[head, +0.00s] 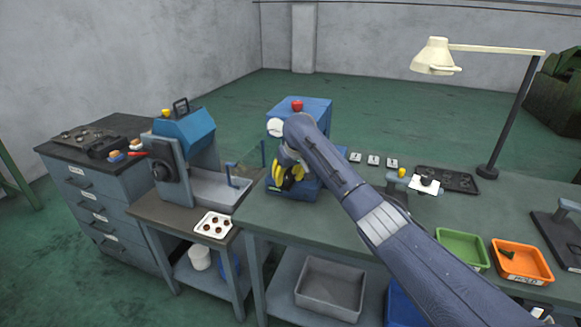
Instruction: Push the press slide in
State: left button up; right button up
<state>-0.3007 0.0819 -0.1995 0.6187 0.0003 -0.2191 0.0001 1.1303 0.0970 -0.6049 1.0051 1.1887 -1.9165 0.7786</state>
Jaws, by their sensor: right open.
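A blue box-shaped machine (313,105) with a red button (297,106) on top and a round white part (275,127) at its upper left stands at the back of the long bench. It appears to be the press. My right arm reaches across the bench from the lower right and covers much of its front. My right gripper (285,180), black and yellow, is at the machine's lower front, open and pointing down. I cannot tell whether it touches the machine. The press slide is hidden or cannot be made out behind the gripper. My left gripper is not in view.
A second machine with a blue hood (187,133) stands left, with a white tray (214,225) before it. Three small white tiles (373,160), a dark tray (447,179) and a lamp (487,171) are right. Green (462,249) and orange (521,261) bins sit at front right.

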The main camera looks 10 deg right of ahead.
jog(key=v, duration=1)
jog(key=shift+s+r, duration=0.2)
jog(key=shift+r, duration=0.1)
jog(key=shift+d, duration=0.1)
